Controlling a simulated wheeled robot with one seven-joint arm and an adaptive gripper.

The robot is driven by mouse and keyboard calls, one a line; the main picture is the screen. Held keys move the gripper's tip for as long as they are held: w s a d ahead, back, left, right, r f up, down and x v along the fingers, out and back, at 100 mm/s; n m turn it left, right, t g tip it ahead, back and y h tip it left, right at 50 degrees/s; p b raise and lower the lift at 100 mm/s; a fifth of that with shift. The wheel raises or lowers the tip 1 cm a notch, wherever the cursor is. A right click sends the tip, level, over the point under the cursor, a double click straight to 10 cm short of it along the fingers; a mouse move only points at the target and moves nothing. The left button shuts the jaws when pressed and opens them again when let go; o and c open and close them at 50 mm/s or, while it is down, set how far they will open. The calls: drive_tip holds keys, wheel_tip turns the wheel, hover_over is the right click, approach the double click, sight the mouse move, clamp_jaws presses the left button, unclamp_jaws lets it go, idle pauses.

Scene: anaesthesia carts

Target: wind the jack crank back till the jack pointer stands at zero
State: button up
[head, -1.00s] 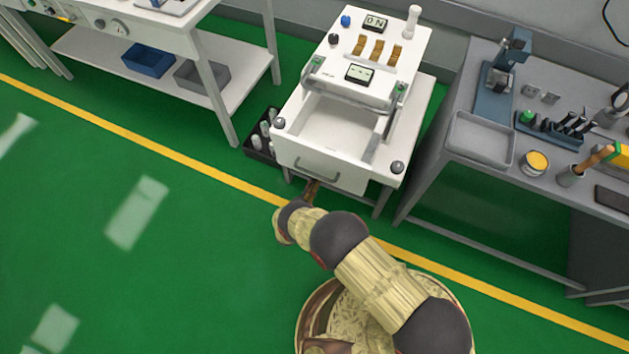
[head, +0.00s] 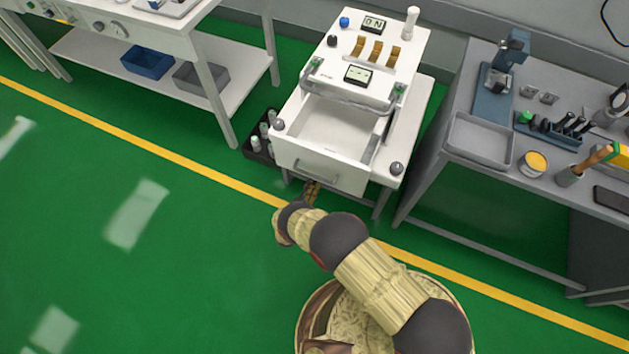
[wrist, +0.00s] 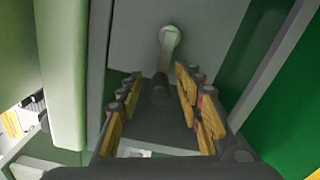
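In the wrist view the jack crank has a pale round hub (wrist: 170,38) and an arm running down to a dark knob-like grip (wrist: 160,90). My gripper (wrist: 158,97) has its yellow-padded fingers spread on both sides of the dark grip, with gaps showing. In the head view my gripper (head: 312,189) is low, just under the front of the white cart's open drawer (head: 345,178). The crank is hidden there by the drawer and my arm. I cannot make out the jack pointer or its scale in either view.
The drawer overhangs my gripper. A black bin with bottles (head: 258,150) stands on the floor left of the cart. A grey workbench (head: 470,75) is at the right and a white table (head: 218,45) at the left. The green floor at front left is clear.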

drive_tip(key=shift+s+a, duration=0.1)
drive_tip(key=v, duration=1.1)
drive_tip(key=shift+s, duration=0.4)
drive_tip(key=shift+a, duration=0.1)
